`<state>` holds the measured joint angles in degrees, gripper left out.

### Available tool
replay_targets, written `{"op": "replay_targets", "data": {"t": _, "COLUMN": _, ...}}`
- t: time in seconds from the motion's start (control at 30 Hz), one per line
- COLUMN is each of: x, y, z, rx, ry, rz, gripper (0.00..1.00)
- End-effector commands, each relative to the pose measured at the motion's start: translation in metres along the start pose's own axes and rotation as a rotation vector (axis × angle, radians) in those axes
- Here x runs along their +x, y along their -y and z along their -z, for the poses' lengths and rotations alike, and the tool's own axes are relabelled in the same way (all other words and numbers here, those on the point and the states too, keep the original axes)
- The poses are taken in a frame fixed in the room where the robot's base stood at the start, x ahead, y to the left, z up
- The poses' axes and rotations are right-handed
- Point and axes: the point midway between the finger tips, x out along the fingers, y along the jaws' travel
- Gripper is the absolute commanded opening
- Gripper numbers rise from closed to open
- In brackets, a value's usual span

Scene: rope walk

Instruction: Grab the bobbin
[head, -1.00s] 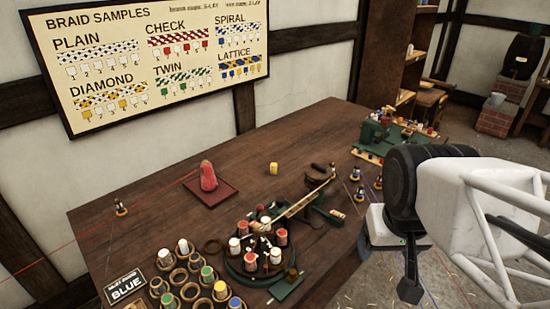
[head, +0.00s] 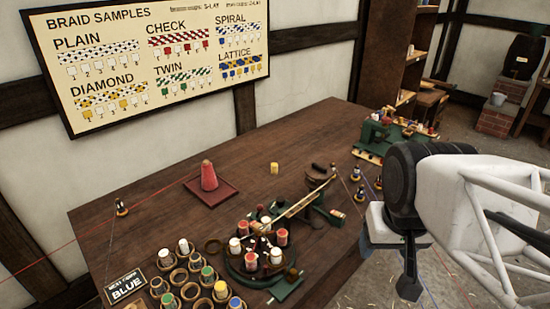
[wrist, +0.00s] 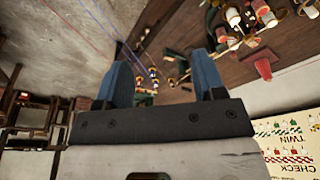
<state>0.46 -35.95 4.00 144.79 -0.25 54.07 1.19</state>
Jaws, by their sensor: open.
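Several bobbins are in view, and I cannot tell which one is meant. A yellow bobbin (head: 274,168) stands alone on the table. Red and white bobbins (head: 281,237) stand on a round braiding machine (head: 238,276). My gripper (head: 408,280) hangs beyond the table's right side, apart from all bobbins. In the wrist view its two blue fingers (wrist: 165,82) are spread with nothing between them.
A red cone (head: 208,176) stands on a red tray (head: 226,193). A wooden arm (head: 305,203) reaches across the machine. A sign reading blue (head: 126,288) stands front left. The table's back middle is clear.

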Motion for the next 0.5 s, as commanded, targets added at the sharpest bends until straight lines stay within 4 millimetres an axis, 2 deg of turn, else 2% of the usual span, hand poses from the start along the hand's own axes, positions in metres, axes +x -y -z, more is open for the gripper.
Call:
{"op": "replay_targets", "data": {"t": 0.27, "x": 0.001, "y": 0.009, "z": 0.029, "rx": 0.072, "ry": 0.039, "rz": 0.049, "gripper": 0.63}}
{"op": "replay_targets", "data": {"t": 0.5, "x": 0.005, "y": 0.024, "z": 0.075, "rx": 0.187, "ry": 0.101, "rz": 0.123, "gripper": 0.63}}
